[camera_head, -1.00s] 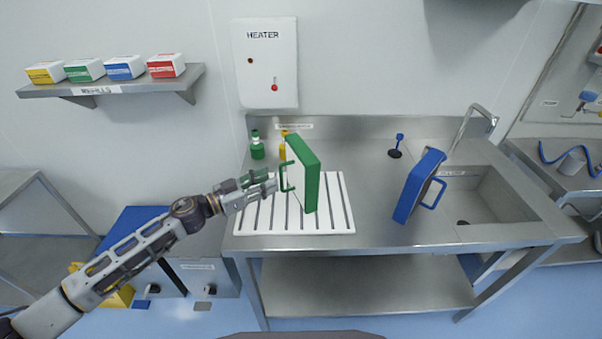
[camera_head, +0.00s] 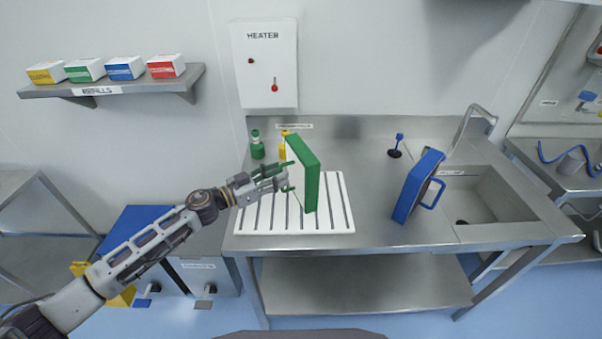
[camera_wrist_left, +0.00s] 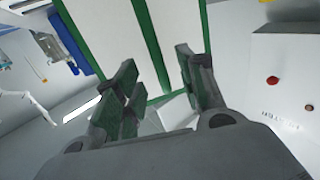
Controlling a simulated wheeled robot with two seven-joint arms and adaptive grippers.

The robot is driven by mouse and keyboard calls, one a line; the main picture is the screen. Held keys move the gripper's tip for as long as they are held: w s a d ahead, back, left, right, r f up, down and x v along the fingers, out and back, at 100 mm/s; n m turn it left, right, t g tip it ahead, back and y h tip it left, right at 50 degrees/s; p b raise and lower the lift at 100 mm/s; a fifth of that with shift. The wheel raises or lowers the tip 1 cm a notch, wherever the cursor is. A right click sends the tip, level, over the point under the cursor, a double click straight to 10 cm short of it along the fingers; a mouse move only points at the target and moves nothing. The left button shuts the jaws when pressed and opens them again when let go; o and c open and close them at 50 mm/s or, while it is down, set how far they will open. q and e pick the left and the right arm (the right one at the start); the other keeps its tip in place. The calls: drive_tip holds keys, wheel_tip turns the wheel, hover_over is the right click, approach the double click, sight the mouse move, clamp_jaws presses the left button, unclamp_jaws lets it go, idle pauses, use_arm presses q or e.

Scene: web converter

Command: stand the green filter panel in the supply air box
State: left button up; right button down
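The green filter panel (camera_head: 309,182), green-framed with a pale face, stands upright on the white slotted rack (camera_head: 340,222) on the steel bench. Its green handle faces left, toward my left gripper (camera_head: 284,178). In the left wrist view, my left gripper (camera_wrist_left: 160,88) has its fingers spread, with the green handle bar (camera_wrist_left: 152,42) between them and a gap to the fingers. The pale panel face (camera_wrist_left: 105,25) lies just beyond. My left gripper hides part of the handle in the head view. I cannot tell which thing is the supply air box. My right gripper is not in view.
A blue panel with a handle (camera_head: 415,188) stands beside the sink (camera_head: 490,205). Green (camera_head: 257,149) and yellow bottles stand behind the rack. A heater box (camera_head: 265,65) hangs above.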

use_arm(q)
drive_tip(key=shift+x, duration=1.1)
drive_tip(key=shift+c, duration=0.4)
